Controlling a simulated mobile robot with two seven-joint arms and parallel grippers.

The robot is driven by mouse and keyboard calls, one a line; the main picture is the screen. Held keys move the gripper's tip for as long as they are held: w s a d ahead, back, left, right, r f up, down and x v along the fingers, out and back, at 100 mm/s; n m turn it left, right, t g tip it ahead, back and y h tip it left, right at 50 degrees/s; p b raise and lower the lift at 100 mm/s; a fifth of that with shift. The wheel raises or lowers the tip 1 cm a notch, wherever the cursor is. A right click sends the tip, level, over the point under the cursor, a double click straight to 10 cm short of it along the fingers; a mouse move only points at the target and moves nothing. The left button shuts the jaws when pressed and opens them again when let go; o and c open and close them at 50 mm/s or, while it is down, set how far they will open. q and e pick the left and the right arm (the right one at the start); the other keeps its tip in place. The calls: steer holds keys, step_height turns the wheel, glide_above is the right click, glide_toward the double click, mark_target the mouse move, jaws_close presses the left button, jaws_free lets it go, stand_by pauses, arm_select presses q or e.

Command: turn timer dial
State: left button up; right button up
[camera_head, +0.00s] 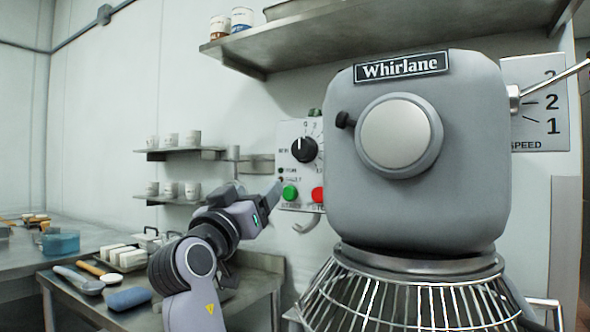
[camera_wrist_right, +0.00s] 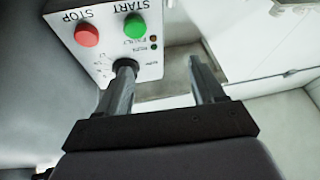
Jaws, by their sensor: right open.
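The timer dial (camera_head: 304,149) is a round black knob with a white mark pointing up, on a light control box (camera_head: 287,130) on the wall, left of the grey mixer head. My right gripper (camera_head: 272,194) is open, below and left of the dial in the head view. In the right wrist view the open jaws (camera_wrist_right: 161,63) show nothing between them. The dial (camera_wrist_right: 126,64) there is partly hidden behind the left finger; contact cannot be told. My left gripper is not in view.
The green start button (camera_head: 290,193) and red stop button (camera_head: 318,195) sit under the dial. The large grey mixer (camera_head: 480,130) with its wire guard (camera_head: 400,303) stands close on the right. A side table (camera_head: 75,296) holds trays and tools at lower left.

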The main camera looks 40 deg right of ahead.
mark_target(299, 148)
steer(key=s+r+m+g+h, duration=0.2)
steer(key=s+r+m+g, duration=0.2)
steer(key=s+r, duration=0.1)
steer(key=x, duration=0.7)
steer(key=shift+w+d+f, duration=0.1)
steer(key=shift+w+d, duration=0.05)
steer(key=shift+d, duration=0.2)
steer(key=c, duration=1)
steer(key=shift+c, duration=0.2)
